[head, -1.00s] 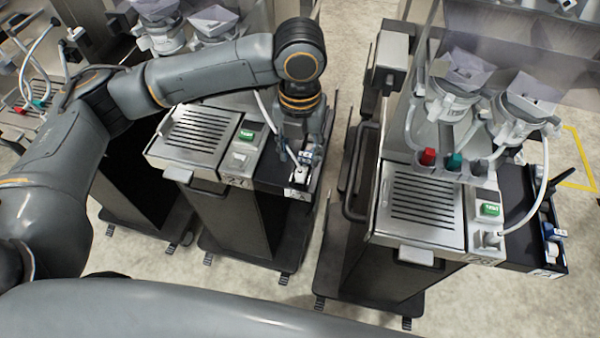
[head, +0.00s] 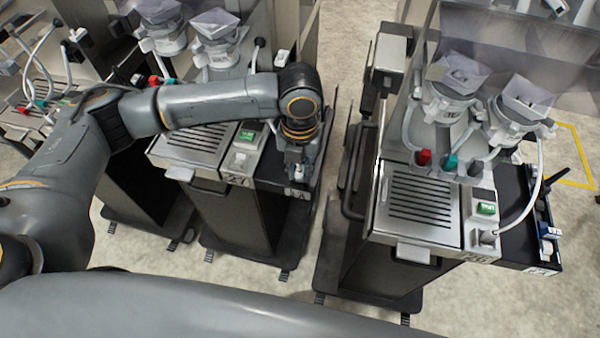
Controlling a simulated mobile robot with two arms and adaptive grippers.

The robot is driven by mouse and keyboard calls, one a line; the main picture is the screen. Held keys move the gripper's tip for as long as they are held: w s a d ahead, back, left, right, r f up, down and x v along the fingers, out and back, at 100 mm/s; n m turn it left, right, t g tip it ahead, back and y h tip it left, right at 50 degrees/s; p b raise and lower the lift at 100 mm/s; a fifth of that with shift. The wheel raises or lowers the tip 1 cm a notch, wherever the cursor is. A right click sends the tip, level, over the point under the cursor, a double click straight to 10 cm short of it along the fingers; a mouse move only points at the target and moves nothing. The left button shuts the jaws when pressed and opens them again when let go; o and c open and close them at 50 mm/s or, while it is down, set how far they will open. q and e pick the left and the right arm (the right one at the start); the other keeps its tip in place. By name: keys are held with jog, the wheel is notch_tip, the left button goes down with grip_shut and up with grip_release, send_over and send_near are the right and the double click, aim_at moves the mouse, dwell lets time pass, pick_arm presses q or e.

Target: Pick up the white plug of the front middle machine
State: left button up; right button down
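The middle machine (head: 228,212) has a slatted metal tray, a green-lit button panel and a narrow dark shelf at its right. My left gripper (head: 297,174) points down over the front of that shelf, close above it or at it. Its fingers are small and partly merged with the things below, so I cannot tell whether they are open or shut. My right gripper is not in view.
The right machine (head: 420,205) stands across a narrow gap, with a white hose arching to its front socket and a dark side shelf (head: 525,205). Another machine is at the far left, partly behind my arm. Pale floor (head: 490,305) lies free in front.

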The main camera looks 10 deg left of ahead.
pick_arm(q)
grip_shut()
jog(key=shift+r, duration=0.1)
jog(key=shift+r+b, duration=0.3)
jog(key=shift+r, duration=0.15)
jog(key=s+d+r+b, duration=0.2)
jog(key=s+d+r, duration=0.1)
jog(key=s+r, duration=0.9)
jog(key=shift+s, duration=0.85)
jog(key=shift+r+p, duration=1.05)
notch_tip(320, 180, up, 3)
jog(key=p, duration=0.3)
